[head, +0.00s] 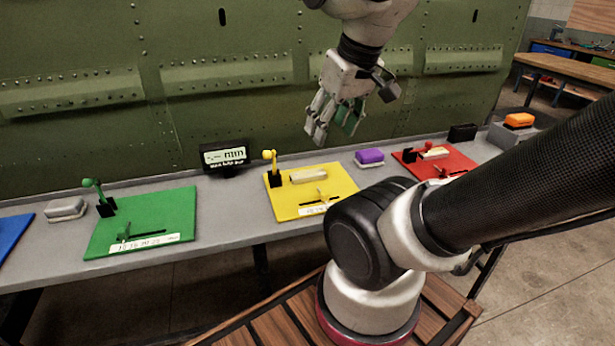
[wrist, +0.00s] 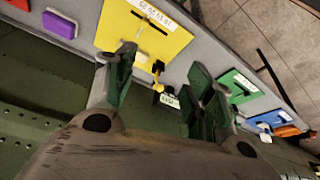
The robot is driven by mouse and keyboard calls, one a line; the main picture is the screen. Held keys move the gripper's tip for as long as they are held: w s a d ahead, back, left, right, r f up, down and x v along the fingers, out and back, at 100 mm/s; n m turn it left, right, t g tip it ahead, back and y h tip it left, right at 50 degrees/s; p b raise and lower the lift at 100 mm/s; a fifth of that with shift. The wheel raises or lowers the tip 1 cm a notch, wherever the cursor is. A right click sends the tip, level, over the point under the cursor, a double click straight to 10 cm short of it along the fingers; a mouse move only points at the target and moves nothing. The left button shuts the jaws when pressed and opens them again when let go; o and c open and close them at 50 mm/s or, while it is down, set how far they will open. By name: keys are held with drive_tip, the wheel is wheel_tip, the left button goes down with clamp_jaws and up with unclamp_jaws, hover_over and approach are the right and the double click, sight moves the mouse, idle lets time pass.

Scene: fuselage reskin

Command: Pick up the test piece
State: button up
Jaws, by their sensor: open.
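The task's test piece is not labelled; a pale beige block (head: 308,176) lies on the yellow plate (head: 285,206), toward its back edge. A similar beige block (head: 434,153) lies on the red plate (head: 462,164). My gripper (head: 333,124) is open and empty, above and behind the yellow plate, apart from both blocks. In the wrist view my gripper (wrist: 161,62) shows two spread fingers with nothing between them. The yellow plate (wrist: 178,46) is beyond the fingers there, and one finger may hide part of its block.
A green plate (head: 165,208), grey block (head: 66,208), purple block (head: 369,157) and small display (head: 225,156) share the grey bench. Yellow, green and red levers stand on their plates. A riveted green fuselage panel (head: 100,50) rises behind. An orange block (head: 519,120) sits far right.

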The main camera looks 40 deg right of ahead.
drive_tip(key=w+d+f+g, duration=0.2)
drive_tip(key=w+f+g, duration=0.2)
drive_tip(key=f, duration=0.2)
drive_tip(key=n, duration=1.2)
hover_over(310, 172)
wheel_tip(310, 172, down, 8)
drive_tip(key=shift+w+f, duration=0.1)
drive_tip(key=shift+w+n, duration=0.25)
drive_tip(key=shift+n, duration=0.85)
drive_tip(key=shift+f, duration=0.2)
drive_tip(key=f, duration=0.7)
drive_tip(key=shift+s+f, duration=0.2)
drive_tip(key=shift+s, duration=0.15)
drive_tip(key=c, duration=1.1)
